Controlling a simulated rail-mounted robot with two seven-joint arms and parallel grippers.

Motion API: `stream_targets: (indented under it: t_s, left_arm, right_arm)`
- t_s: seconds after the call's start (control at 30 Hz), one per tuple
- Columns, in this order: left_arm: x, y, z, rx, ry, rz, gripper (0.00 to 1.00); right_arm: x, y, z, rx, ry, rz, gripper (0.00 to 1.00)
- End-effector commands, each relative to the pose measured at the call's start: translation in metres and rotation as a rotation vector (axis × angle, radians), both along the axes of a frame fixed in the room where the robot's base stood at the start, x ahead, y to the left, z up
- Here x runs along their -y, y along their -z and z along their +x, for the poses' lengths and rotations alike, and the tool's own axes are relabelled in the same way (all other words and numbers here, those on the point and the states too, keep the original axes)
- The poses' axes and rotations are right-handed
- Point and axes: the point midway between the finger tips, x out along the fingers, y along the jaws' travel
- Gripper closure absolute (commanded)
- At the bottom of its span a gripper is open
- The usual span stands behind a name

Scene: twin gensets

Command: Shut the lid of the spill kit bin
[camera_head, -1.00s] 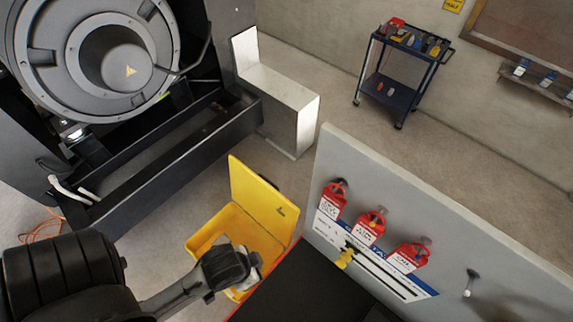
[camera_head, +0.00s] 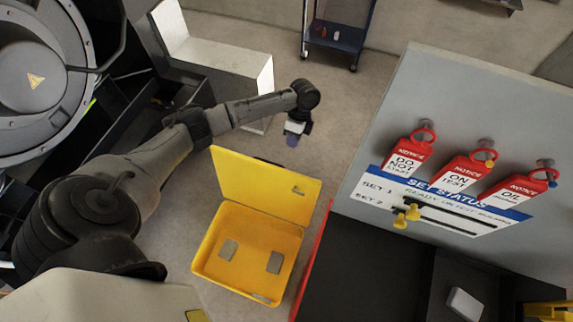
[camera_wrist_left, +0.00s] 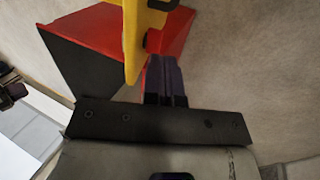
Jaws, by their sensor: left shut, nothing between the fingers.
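The yellow spill kit bin (camera_head: 208,262) stands on the floor in the head view, with two grey pads in its bottom. Its lid (camera_head: 262,183) is open, standing up and leaning back at the far side. My left gripper (camera_head: 292,139) is shut and empty, pointing down behind the lid's upper edge. In the wrist view, the fingers of my left gripper (camera_wrist_left: 165,75) are together, close beside the yellow lid (camera_wrist_left: 132,40), seen nearly edge-on. I cannot tell whether they touch it. My right gripper is not in view.
A dark red-edged cabinet (camera_head: 345,255) stands right of the bin, with a grey status board (camera_head: 430,90) holding red tags behind it. A white box-shaped block (camera_head: 220,65) and a trolley (camera_head: 338,35) are farther back. Open floor lies behind the lid.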

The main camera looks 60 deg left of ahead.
Motion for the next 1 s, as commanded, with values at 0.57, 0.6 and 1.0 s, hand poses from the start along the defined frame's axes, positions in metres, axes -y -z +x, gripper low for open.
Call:
stream_targets:
  t_s: [0.57, 0.6, 1.0]
  left_arm:
    - [-0.033, 0.018, -0.001, -0.022, -0.032, -0.056, 1.0]
    - [-0.031, 0.026, -0.004, -0.022, -0.032, -0.056, 1.0]
    - [-0.01, 0.061, -0.036, -0.018, -0.031, -0.054, 1.0]
  right_arm:
    - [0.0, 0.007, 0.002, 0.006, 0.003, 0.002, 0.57]
    - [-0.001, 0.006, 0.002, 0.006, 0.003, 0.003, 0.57]
    - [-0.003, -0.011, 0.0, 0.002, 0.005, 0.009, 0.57]
